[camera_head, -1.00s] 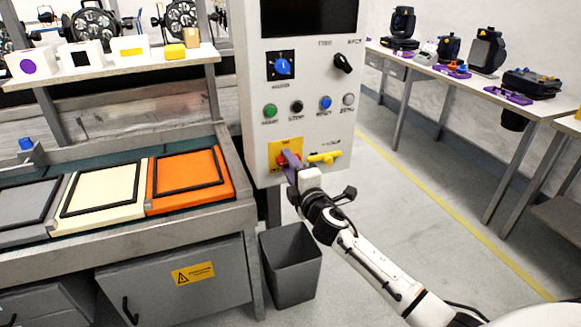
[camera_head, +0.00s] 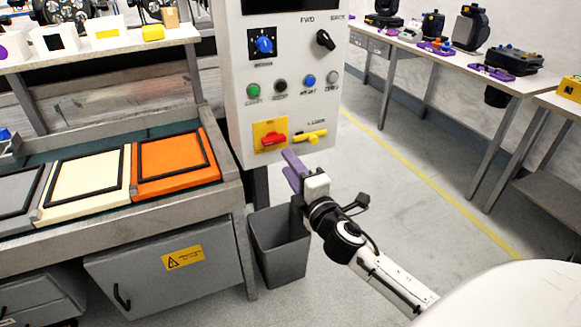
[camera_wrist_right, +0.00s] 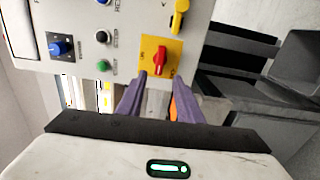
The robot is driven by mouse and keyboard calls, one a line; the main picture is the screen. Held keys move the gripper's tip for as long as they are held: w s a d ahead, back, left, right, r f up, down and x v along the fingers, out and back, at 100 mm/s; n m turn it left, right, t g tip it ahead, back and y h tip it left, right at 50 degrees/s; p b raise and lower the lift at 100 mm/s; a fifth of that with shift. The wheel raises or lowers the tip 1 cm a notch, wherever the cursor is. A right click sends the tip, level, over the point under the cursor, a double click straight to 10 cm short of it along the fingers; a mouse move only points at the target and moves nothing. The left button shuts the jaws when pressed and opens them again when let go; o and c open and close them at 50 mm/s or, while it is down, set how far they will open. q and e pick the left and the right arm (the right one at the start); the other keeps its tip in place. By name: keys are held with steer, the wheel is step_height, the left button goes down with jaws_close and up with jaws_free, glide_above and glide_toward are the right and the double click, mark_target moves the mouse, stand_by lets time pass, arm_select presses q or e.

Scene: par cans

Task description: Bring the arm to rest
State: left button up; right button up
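My right gripper (camera_head: 291,165) has purple fingers and hangs in front of and below the grey control panel (camera_head: 292,70). In the right wrist view its two fingers (camera_wrist_right: 158,95) stand apart with nothing between them. Just beyond the fingertips is a red rotary switch (camera_wrist_right: 160,58) on a yellow plate. The red switch (camera_head: 273,139) also shows in the head view, above the fingers and apart from them. My left gripper is in neither view.
A yellow handle (camera_head: 310,136) sits beside the switch. A grey bin (camera_head: 280,250) stands on the floor below the gripper. A workbench with framed orange (camera_head: 176,185) and cream panels is at left. Tables with equipment stand at right. The floor between is open.

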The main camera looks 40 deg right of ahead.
stand_by(0.3)
steer(key=s+a+f+m+g+y, duration=0.25)
steer(key=s+a+f, duration=0.25)
steer(key=f, duration=0.4)
steer(key=s+a+f+m+g+y, duration=0.1)
steer(key=s+a+f+m+g, duration=0.1)
steer(key=s+a+f+m, duration=0.5)
steer(key=s+a+f+m+g+y, duration=0.3)
steer(key=s+a+f, duration=0.6)
steer(key=s, duration=0.5)
step_height(320, 180, down, 3)
steer(key=shift+r+m+g, duration=0.15)
steer(key=shift+m+g, duration=0.3)
steer(key=shift+g, duration=0.2)
steer(key=shift+c, duration=0.5)
